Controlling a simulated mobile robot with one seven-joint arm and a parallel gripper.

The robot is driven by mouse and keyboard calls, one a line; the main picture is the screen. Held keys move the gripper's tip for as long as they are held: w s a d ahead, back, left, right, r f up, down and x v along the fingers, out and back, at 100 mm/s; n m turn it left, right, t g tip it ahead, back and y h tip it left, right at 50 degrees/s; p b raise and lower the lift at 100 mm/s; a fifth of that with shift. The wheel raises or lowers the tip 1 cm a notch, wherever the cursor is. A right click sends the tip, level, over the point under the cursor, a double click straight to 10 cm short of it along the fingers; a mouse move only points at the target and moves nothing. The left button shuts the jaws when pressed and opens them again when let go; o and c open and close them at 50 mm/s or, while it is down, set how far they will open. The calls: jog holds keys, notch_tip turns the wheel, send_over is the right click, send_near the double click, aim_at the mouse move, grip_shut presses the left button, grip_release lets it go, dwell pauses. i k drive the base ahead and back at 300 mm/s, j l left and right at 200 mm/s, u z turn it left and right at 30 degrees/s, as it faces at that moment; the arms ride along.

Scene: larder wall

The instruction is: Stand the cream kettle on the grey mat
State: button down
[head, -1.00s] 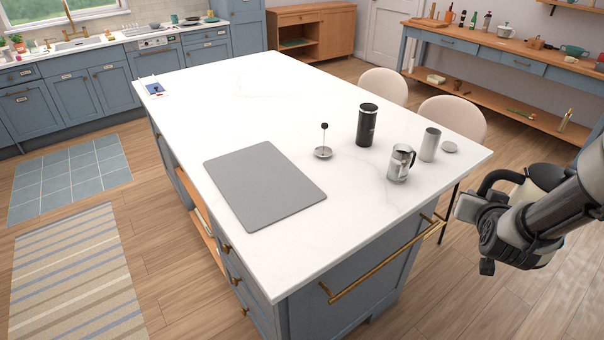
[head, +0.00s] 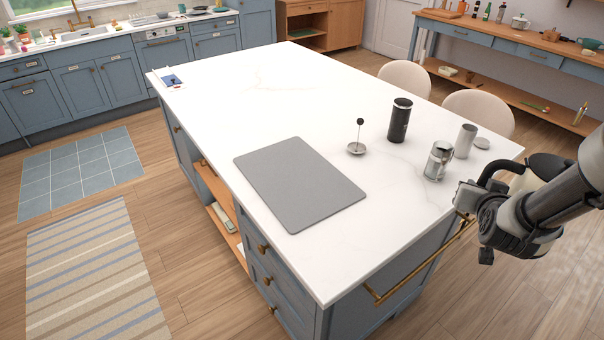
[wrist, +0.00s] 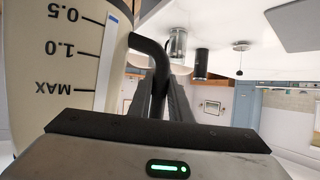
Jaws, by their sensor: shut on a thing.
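The cream kettle (wrist: 55,75) fills the left of the wrist view, with level marks on its side and a black handle (wrist: 149,47). My gripper (wrist: 160,92) is shut on that handle. In the head view the kettle (head: 537,166) is mostly hidden behind my arm, at the right, off the island's near right corner. My gripper (head: 482,193) shows there at the handle. The grey mat (head: 300,184) lies flat and bare on the white island top, to the left of my gripper. A corner of the mat (wrist: 292,22) also shows in the wrist view.
A brass rail (head: 425,262) runs along the near side. Two chairs stand beyond.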

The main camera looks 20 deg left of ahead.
aim_at(289, 191)
jog(key=k+j, duration=0.1)
jog(key=j, duration=1.15)
